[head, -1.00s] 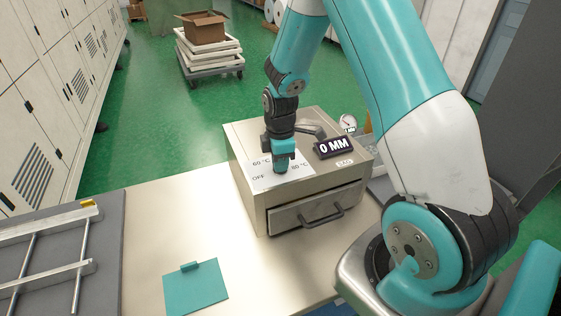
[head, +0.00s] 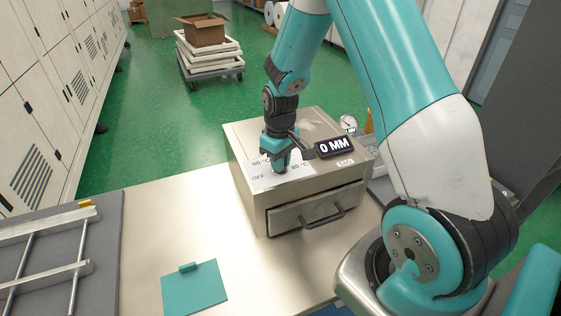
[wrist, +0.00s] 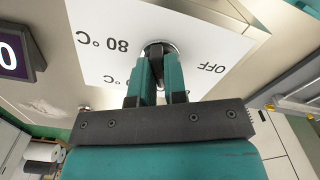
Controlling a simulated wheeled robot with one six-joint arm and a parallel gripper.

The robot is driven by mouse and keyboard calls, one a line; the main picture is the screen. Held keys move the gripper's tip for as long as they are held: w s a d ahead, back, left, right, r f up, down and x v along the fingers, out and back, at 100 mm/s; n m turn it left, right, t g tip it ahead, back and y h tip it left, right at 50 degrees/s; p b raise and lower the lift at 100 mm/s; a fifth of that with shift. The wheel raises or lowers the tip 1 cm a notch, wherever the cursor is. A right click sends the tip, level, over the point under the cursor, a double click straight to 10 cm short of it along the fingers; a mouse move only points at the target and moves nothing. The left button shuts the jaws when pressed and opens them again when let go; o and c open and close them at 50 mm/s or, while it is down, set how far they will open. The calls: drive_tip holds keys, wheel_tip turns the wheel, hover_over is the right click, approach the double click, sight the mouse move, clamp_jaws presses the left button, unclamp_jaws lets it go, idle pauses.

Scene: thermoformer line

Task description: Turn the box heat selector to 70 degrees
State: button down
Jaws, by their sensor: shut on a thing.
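The heat selector (wrist: 158,47) is a dark knob with a metal rim, set in a white label plate (wrist: 100,35) on top of the beige heating box (head: 318,204). My gripper (wrist: 158,70) points down and is shut on the knob, with a teal finger on each side. In the head view my gripper (head: 279,168) covers the knob. In the wrist view the lettering is upside down. The knob's pointer is hidden between the fingers.
A dark display (head: 334,147) reading 0 MM stands on the box, right of my gripper. A drawer with a handle (head: 323,218) is at the box front. A teal plate (head: 194,291) lies on the table, and a metal frame (head: 45,275) is at the left.

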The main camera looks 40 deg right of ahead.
drive_tip(key=m, duration=0.5)
drive_tip(key=shift+m, duration=0.3)
drive_tip(key=m, duration=0.5)
drive_tip(key=shift+m+b, duration=0.3)
drive_tip(key=c, duration=1.2)
unclamp_jaws()
drive_tip(key=shift+o, duration=0.2)
drive_tip(key=shift+r, duration=0.1)
wheel_tip(320, 180, up, 17)
drive_tip(key=b, duration=0.2)
drive_tip(key=shift+r, duration=0.15)
